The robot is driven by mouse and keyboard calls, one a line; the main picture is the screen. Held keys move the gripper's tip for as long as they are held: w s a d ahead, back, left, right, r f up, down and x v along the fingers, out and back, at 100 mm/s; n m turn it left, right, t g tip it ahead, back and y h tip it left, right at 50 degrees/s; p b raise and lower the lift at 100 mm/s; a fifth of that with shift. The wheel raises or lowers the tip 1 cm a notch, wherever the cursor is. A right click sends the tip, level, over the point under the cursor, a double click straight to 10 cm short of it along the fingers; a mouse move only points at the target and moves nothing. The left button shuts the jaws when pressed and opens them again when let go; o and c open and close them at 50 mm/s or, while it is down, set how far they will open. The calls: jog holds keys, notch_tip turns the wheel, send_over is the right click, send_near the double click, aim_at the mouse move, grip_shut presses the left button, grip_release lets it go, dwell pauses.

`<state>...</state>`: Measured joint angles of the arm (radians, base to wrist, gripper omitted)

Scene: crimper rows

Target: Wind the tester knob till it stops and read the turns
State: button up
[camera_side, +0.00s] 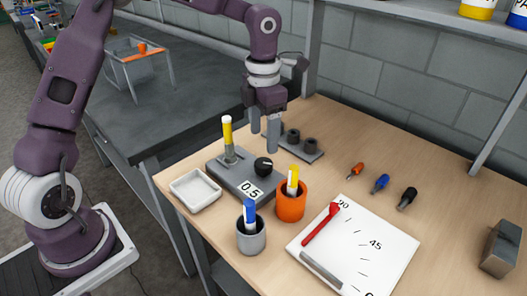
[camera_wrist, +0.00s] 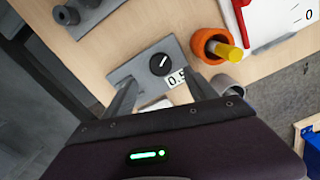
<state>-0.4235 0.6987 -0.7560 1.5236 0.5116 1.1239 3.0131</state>
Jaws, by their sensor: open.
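The tester is a grey block (camera_side: 216,170) with a card reading 0.5 (camera_side: 250,190) and a post with a yellow top (camera_side: 227,130). Its black knob (camera_side: 263,164) sits on the top face. In the wrist view the knob (camera_wrist: 161,64) shows a white line across it, slanted up to the right. My gripper (camera_side: 265,137) is open and empty, pointing down above and slightly behind the knob in the side view. In the wrist view my fingers (camera_wrist: 157,97) straddle the tester, with the knob beyond them, apart from both.
A white tray (camera_side: 195,192) is left of the tester. An orange cup (camera_side: 291,206) and a grey cup (camera_side: 251,239) stand close in front. A white dial board (camera_side: 372,256) with a red pointer (camera_side: 321,224) lies right. A dark holder (camera_side: 305,149) is behind my gripper.

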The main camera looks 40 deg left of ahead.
aim_at(263, 163)
jog(key=n, duration=0.7)
jog(key=shift+d, duration=0.1)
jog(key=n, duration=0.6)
jog(key=shift+n, duration=0.3)
jog(key=shift+s+f+n, duration=0.1)
jog(key=shift+f+n, duration=0.25)
jog(key=shift+n, duration=0.75)
notch_tip(263, 163, down, 9)
jog(key=shift+f, duration=0.15)
jog(key=c, duration=1.4)
